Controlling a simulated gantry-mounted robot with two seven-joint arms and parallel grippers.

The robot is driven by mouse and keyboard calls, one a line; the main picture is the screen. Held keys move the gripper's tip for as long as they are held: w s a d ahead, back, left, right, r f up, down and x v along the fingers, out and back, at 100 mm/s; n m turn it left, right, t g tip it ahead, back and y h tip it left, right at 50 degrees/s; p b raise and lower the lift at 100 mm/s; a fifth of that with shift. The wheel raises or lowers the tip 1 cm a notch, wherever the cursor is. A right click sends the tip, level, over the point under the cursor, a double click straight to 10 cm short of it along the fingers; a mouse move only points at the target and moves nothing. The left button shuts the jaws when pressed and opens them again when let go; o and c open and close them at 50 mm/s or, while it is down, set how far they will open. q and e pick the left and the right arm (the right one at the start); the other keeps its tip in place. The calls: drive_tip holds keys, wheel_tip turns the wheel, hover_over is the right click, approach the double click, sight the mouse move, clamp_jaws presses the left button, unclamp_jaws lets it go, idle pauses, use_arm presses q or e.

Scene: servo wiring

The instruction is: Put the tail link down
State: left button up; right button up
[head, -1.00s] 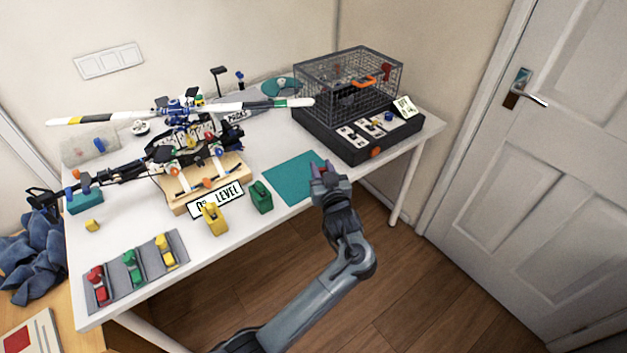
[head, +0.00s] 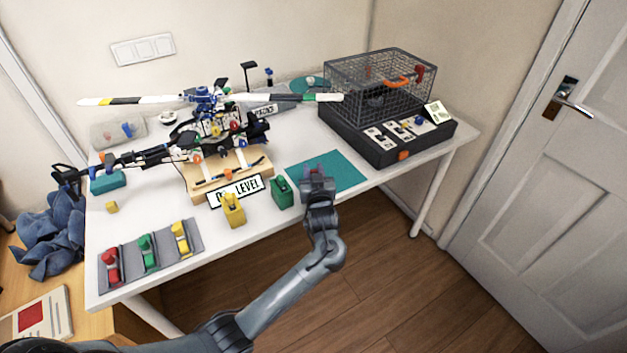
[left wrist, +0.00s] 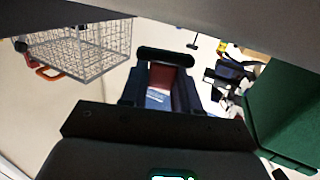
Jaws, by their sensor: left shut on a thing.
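My left gripper (head: 318,178) is over the front left part of the teal mat (head: 345,170) in the head view. It is shut on a small piece, which I take to be the tail link; a red bit of it shows at the fingertips. In the left wrist view, the tail link (left wrist: 166,82) is a red and pale blue piece between the dark fingers (left wrist: 160,90). The fingers hide most of it. I cannot tell whether it touches the mat. My right gripper is not in view.
A green block (head: 282,193) stands just left of my gripper, with a yellow one (head: 233,208) beyond it. A model helicopter (head: 215,125) rests on a wooden stand (head: 205,185). A wire cage (head: 375,85) on a black box stands at the back right.

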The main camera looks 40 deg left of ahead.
use_arm(q)
drive_tip(key=shift+f+b, duration=0.4)
drive_tip(key=shift+f, duration=1.05)
drive_tip(key=shift+f, duration=0.1)
drive_tip(key=o, duration=1)
